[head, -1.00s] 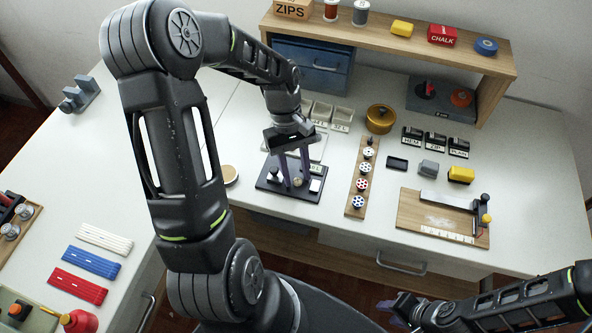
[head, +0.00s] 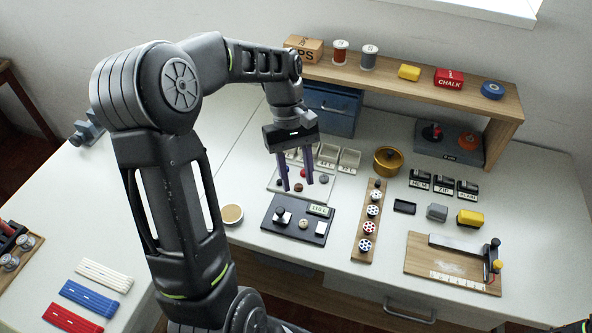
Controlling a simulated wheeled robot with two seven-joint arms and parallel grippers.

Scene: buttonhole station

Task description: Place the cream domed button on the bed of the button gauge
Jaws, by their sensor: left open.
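The button gauge (head: 270,226) is a dark plate with a black-and-silver knob, a white pad and a small label. A small round tan-to-cream button (head: 303,223) lies on the gauge between the knob and the white pad; its dome is too small to make out. My left gripper (head: 294,188) is open and empty, fingers pointing down, above and behind the gauge, over a pale tray (head: 277,186).
A wooden strip with several spotted discs (head: 366,226) stands right of the gauge. A round cork-topped dish (head: 232,213) is at its left. Pale bins (head: 348,160), a brass pot (head: 387,161) and a shelf (head: 420,93) are behind.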

